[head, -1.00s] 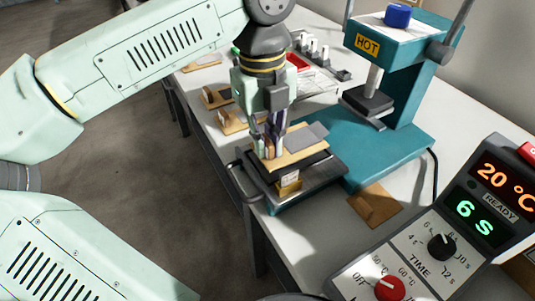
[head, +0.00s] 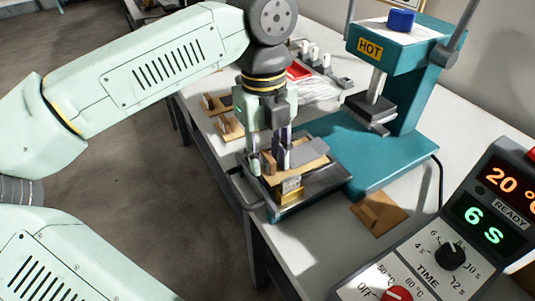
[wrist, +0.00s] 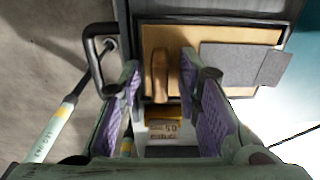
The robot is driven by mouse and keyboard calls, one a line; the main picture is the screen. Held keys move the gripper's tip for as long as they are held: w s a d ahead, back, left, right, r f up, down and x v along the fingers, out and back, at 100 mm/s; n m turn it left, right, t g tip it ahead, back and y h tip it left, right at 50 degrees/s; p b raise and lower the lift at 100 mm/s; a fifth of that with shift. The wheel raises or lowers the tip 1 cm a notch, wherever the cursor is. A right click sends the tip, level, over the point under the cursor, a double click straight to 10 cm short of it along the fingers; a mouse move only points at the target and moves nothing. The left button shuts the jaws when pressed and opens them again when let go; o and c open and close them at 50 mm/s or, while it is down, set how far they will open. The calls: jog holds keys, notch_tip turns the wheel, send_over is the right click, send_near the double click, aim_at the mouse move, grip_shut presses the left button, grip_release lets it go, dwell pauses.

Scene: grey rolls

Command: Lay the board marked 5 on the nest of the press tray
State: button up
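The tan board (wrist: 224,34) lies flat within the dark rim of the press tray (wrist: 206,19), with a grey sheet (wrist: 228,63) on its right part that reaches past the rim. No number is readable on the board. The board also shows in the head view (head: 318,163) on the tray (head: 328,180). Its upright wooden handle (wrist: 160,72) stands between the purple-padded fingers of my gripper (wrist: 160,88). The fingers are apart, with a gap on both sides of the handle. In the head view my gripper (head: 268,162) is low over the tray's left part.
The teal press (head: 405,90) marked HOT stands behind the tray, its head raised. A tan board (head: 379,213) lies right of the tray, and others (head: 230,126) lie to the left. A control box (head: 450,235) is at front right. A dark handle (wrist: 92,62) sticks out left of the tray.

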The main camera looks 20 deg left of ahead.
notch_tip(320, 180, up, 13)
jog(key=p, duration=0.8)
jog(key=shift+w+a+f, duration=0.2)
jog(key=shift+w+a, duration=0.05)
jog(key=shift+a, duration=0.05)
jog(key=shift+d, duration=0.1)
